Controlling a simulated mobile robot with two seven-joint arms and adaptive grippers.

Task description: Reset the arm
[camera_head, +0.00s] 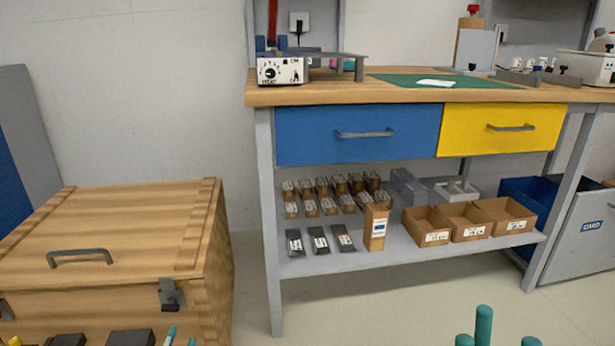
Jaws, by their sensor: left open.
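No gripper or arm of mine can be made out clearly in the head view. Dark blocky shapes (130,338) stand at the bottom left edge, cut off by the frame, and I cannot tell what they are. A wooden chest (110,232) with a closed lid, a grey handle (79,257) and a dark latch (171,295) stands at the left.
A workbench (355,94) has a blue drawer (358,121) and a yellow drawer (505,138), both shut. Its lower shelf (335,262) holds small packages and open cardboard boxes (428,227). Teal pegs (484,325) rise at the bottom right. Floor shows beneath the bench.

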